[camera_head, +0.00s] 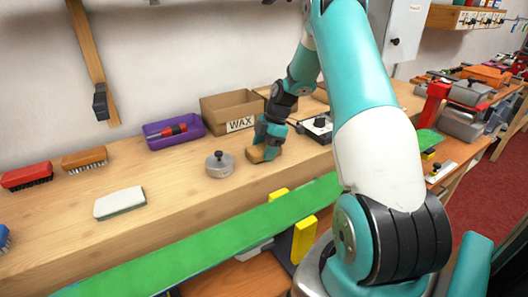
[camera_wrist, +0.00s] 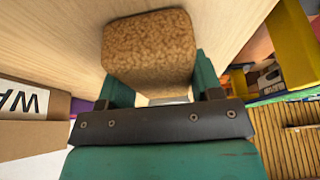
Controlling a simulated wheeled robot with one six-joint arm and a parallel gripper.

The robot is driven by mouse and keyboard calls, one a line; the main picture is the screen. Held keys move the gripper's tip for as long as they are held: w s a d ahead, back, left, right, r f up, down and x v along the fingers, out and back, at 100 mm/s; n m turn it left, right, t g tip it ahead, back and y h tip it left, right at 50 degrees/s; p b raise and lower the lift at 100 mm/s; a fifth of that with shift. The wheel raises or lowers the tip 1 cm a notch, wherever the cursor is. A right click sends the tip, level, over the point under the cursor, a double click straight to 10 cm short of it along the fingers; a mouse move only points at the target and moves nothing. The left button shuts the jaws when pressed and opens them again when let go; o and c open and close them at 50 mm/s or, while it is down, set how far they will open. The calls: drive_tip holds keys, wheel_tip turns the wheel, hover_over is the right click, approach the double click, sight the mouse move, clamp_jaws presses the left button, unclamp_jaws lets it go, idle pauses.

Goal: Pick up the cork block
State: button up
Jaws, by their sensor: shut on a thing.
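The cork block (camera_wrist: 150,45) is brown and speckled with rounded corners. In the wrist view it sits between the two teal fingers of my gripper (camera_wrist: 160,82), which is shut on it. In the head view, the cork block (camera_head: 257,155) shows below my gripper (camera_head: 266,143), over the wooden bench in front of the WAX box. It is at or very close to the bench top; I cannot tell whether it touches. The fingers hide part of its sides.
A grey lidded tin (camera_head: 220,165) stands just left of the block. The cardboard WAX box (camera_head: 228,110) and a purple tray (camera_head: 174,132) are behind. A white-topped block (camera_head: 120,203) and brushes (camera_head: 84,158) lie left. A green board (camera_head: 215,245) runs along the front.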

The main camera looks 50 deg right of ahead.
sight(264, 146)
drive_tip(key=shift+r, duration=0.1)
wheel_tip(264, 146, up, 18)
idle(0.7)
drive_tip(key=shift+o, duration=0.5)
